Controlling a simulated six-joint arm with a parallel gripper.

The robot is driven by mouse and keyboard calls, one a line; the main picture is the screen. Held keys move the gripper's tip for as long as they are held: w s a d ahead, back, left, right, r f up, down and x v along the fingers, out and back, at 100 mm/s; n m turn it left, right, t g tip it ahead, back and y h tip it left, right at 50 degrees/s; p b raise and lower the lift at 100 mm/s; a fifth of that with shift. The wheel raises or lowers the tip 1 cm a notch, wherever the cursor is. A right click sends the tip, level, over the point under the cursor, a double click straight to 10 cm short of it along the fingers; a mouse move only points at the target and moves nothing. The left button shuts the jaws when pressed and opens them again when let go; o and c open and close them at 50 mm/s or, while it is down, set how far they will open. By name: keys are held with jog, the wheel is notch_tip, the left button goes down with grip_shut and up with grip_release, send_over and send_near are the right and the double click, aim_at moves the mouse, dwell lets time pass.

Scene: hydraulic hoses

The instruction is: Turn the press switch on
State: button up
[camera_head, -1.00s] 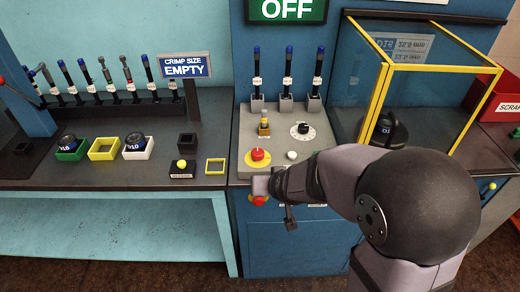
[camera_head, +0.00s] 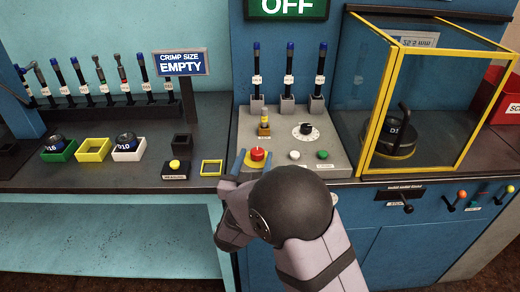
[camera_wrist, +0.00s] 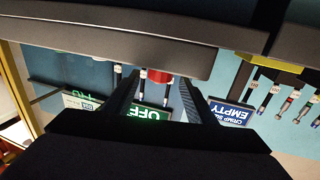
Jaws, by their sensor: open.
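The control panel (camera_head: 330,170) holds a red knob (camera_head: 257,153) on a yellow base at its left front. I cannot read which is labelled the press switch. A green sign above reads OFF (camera_head: 287,8). My gripper (camera_head: 253,160) is open, its two fingers on either side of the red knob. In the wrist view, red (camera_wrist: 159,76) shows between the fingers of my gripper (camera_wrist: 158,84); whether they touch is unclear.
A yellow-framed glass guard (camera_head: 374,95) is at the right. Yellow, green and white trays and a yellow button (camera_head: 175,165) are on the left bench.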

jog(key=shift+w, duration=0.1)
jog(key=shift+p+x, duration=0.75)
jog(key=shift+x, duration=2.8)
jog(key=c, duration=1.1)
jog(key=shift+o, duration=0.3)
